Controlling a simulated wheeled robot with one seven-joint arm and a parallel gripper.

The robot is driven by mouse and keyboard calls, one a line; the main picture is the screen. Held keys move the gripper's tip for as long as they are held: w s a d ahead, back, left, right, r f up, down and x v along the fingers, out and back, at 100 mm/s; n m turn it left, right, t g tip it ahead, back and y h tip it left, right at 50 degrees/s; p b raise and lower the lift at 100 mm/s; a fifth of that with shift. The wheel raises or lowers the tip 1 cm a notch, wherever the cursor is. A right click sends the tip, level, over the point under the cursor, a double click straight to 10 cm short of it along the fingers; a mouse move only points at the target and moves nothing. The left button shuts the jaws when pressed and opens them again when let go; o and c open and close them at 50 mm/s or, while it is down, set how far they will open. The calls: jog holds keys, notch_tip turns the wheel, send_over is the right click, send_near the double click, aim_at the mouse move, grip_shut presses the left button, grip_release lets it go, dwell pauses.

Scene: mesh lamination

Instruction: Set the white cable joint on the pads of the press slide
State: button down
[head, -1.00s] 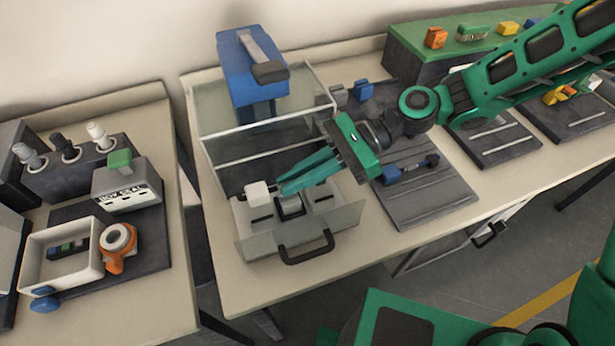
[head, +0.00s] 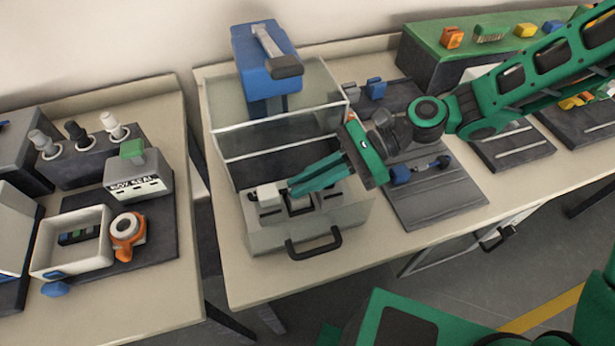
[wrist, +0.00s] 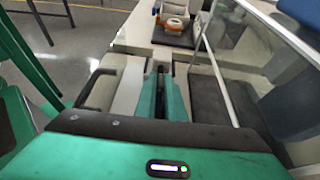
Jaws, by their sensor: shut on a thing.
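The white cable joint (head: 268,195) is a small pale block at the tips of my gripper (head: 290,188). My green fingers are shut on it, reaching in from the right, nearly level. The joint is over the left part of the press slide (head: 350,217), a pale drawer with dark pads (head: 299,206) and a black front handle (head: 314,243). Whether the joint touches a pad or hangs just above cannot be told. In the wrist view the fingers (wrist: 162,72) lie close together over the slide and largely hide the joint.
The blue press head (head: 268,68) stands behind the slide, with clear guard panels (head: 275,135) around it. A grey mat (head: 440,205) with a blue-ended part (head: 418,169) lies to the right.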

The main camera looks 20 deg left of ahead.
jog(key=shift+s+d+f, duration=0.1)
jog(key=shift+d+f, duration=0.15)
jog(key=shift+f, duration=0.7)
jog(key=c, duration=1.9)
grip_release()
jog(key=shift+o, duration=0.7)
jog(key=r+v, duration=0.1)
jog(key=v, duration=1)
jog(key=shift+a, duration=0.3)
notch_tip(320, 180, up, 7)
